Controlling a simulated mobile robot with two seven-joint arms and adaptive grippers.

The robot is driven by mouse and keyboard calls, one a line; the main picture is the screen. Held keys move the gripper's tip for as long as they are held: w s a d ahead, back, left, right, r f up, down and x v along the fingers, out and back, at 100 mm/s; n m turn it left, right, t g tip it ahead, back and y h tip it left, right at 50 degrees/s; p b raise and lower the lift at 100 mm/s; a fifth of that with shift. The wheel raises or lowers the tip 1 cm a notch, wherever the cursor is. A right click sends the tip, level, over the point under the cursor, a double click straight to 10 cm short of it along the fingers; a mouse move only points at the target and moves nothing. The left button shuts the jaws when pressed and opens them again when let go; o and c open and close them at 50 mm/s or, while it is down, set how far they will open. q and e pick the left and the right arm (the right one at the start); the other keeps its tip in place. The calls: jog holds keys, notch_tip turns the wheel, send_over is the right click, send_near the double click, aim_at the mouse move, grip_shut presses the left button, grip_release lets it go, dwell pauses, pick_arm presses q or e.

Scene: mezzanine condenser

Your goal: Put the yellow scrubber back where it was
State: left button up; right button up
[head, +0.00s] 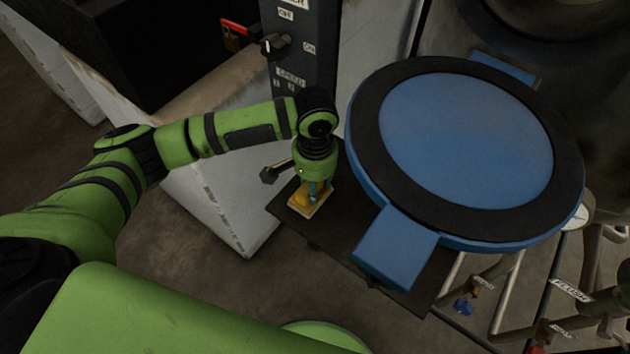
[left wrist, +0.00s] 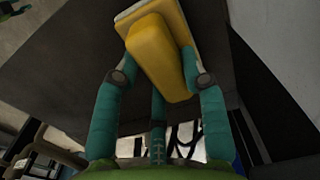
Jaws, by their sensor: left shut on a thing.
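The yellow scrubber (head: 305,203) has a yellow grip and a paler, flat pad. In the head view it is at the left corner of a dark shelf (head: 345,220); I cannot tell whether it touches the shelf. My left gripper (head: 316,186) comes down on it from above. In the left wrist view the teal fingers of my left gripper (left wrist: 160,85) close around the yellow grip of the scrubber (left wrist: 160,52), with the pad on the far side. The fingers hide part of the grip. My right gripper is not in view.
A large round blue lid (head: 465,140) with a black ring and a blue tab (head: 396,245) stands right of the scrubber. A control panel (head: 300,50) with a knob rises behind. Pipes and valves (head: 500,290) are at the lower right.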

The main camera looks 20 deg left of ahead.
pick_arm(q)
jog(key=shift+d, duration=0.1)
jog(key=o, duration=1.1)
notch_tip(320, 180, up, 12)
jog(key=shift+r+b, duration=0.15)
jog(key=shift+b, duration=0.25)
